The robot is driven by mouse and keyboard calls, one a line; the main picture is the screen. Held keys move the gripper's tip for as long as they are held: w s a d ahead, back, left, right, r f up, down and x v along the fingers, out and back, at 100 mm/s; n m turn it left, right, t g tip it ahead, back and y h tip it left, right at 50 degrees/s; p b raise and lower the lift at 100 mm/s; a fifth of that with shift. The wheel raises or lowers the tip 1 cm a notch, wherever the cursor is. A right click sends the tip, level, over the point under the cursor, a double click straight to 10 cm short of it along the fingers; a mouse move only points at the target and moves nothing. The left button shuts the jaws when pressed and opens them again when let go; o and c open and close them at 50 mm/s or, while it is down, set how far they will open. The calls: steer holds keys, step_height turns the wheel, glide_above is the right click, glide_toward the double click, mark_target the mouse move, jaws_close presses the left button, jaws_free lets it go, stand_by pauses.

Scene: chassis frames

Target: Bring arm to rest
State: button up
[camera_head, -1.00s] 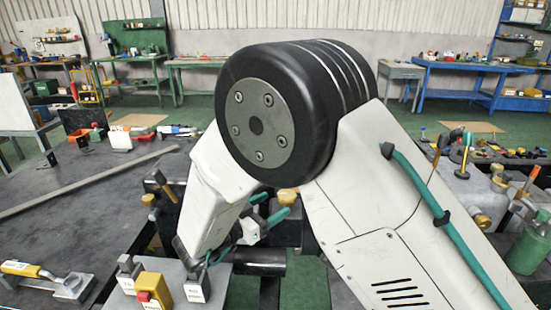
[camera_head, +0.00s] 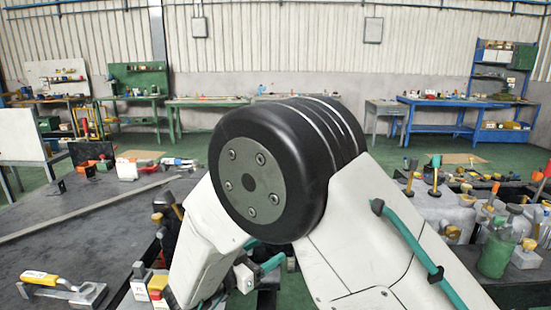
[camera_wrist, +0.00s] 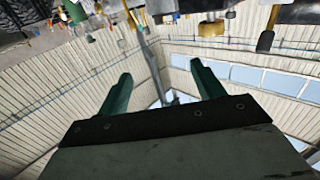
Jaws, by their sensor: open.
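My arm is bent in the middle of the head view, with its large black joint raised in front of the camera and white links running down to both sides. My gripper does not show clearly in the head view. In the wrist view my gripper (camera_wrist: 160,88) shows two green fingers, spread wide apart with nothing between them. Beyond the fingers the wrist view shows pale wall panels and windows, and it looks upside down or strongly tilted.
A dark workbench (camera_head: 70,225) lies at left, holding a yellow-handled tool (camera_head: 60,285). A tool-covered bench (camera_head: 450,215) with a green container (camera_head: 497,255) stands at right. A blue workbench (camera_head: 455,103) and green benches line the back wall. Green floor lies between.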

steer(key=w+a+f+n+y, duration=0.3)
steer(key=a+f+n+y, duration=0.4)
steer(key=a+y, duration=0.4)
steer(key=s+d+r+n+g+y, duration=0.3)
steer(key=s+r+g+y, duration=0.3)
steer(key=s+g+y, duration=0.1)
steer(key=s+d+r+g+h, duration=0.1)
steer(key=s+d+r, duration=0.4)
steer(key=s+d, duration=0.3)
steer(key=s+d+r+g+h, duration=0.1)
steer(key=s+d+r, duration=0.4)
steer(key=d, duration=1.2)
steer(key=s+d+r+g+h, duration=0.1)
steer(key=s+d+r, duration=0.4)
steer(key=s+d, duration=0.7)
steer(key=shift+s+d+r+m+g+h, duration=0.35)
steer(key=shift+s+h, duration=0.3)
steer(key=shift+h, duration=0.25)
